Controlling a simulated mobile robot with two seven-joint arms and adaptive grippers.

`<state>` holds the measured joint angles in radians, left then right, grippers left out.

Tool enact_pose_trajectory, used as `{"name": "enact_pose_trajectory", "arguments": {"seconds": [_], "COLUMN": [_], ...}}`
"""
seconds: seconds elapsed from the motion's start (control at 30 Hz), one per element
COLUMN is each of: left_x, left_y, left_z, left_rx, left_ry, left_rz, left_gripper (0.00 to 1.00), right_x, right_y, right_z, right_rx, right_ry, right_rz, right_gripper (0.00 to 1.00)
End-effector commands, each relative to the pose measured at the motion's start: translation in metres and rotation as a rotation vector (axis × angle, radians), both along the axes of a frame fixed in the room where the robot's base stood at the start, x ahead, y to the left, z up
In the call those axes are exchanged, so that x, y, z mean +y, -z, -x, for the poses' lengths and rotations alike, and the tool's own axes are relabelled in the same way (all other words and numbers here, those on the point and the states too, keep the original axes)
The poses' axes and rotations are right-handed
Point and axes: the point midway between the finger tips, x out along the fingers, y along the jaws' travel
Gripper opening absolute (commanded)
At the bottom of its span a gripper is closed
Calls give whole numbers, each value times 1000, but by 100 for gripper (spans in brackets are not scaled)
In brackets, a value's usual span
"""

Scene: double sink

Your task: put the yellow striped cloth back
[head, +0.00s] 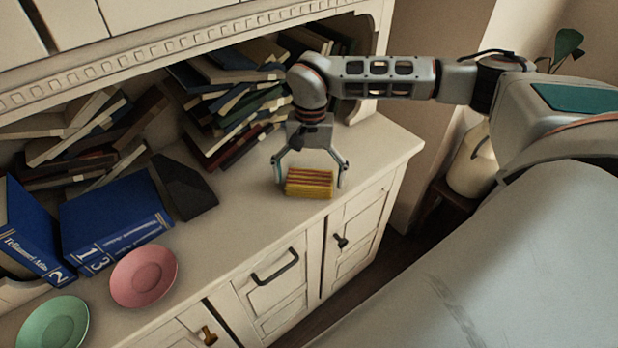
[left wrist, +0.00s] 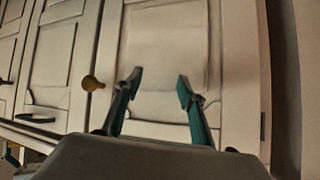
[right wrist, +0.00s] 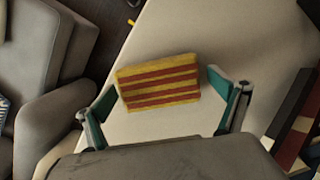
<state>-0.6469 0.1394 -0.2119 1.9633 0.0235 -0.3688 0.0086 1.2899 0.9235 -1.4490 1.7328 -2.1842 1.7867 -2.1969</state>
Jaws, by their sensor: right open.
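The yellow cloth with red stripes (head: 309,183) is a folded block on the cabinet top, near its right front edge. My right gripper (head: 311,180) is open, with a finger on each side of the cloth. In the right wrist view the cloth (right wrist: 158,82) lies between and a little beyond the open fingers (right wrist: 164,92), with a gap at the right finger. My left gripper (left wrist: 158,80) is open and empty in front of the cabinet doors. It is not in the head view.
Piled books (head: 232,95) fill the shelf behind my right gripper. Blue books (head: 115,215), a dark bookend (head: 184,187), a pink plate (head: 143,276) and a green plate (head: 54,324) stand to the left. Bare cabinet top (head: 235,220) lies left of the cloth.

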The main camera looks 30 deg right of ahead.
Motion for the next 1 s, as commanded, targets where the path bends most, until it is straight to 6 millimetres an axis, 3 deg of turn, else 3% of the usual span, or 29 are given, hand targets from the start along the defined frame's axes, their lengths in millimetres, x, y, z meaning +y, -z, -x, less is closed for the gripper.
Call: {"name": "enact_pose_trajectory", "arguments": {"seconds": [0.23,0.7,1.0], "left_x": [0,0,0], "left_y": [1,-10,-14], "left_z": [1,-2,-3], "left_rx": [3,-6,-10], "left_ry": [0,-1,-1], "left_rz": [-1,2,2], "left_gripper": [40,40,40], "right_x": [-1,-10,-12], "right_y": [-12,-101,-122], "right_z": [-2,-12,-14], "right_rx": [-2,-4,0], "right_ry": [0,0,-1], "right_rz": [1,0,0], "right_gripper": [96,96,96]}}
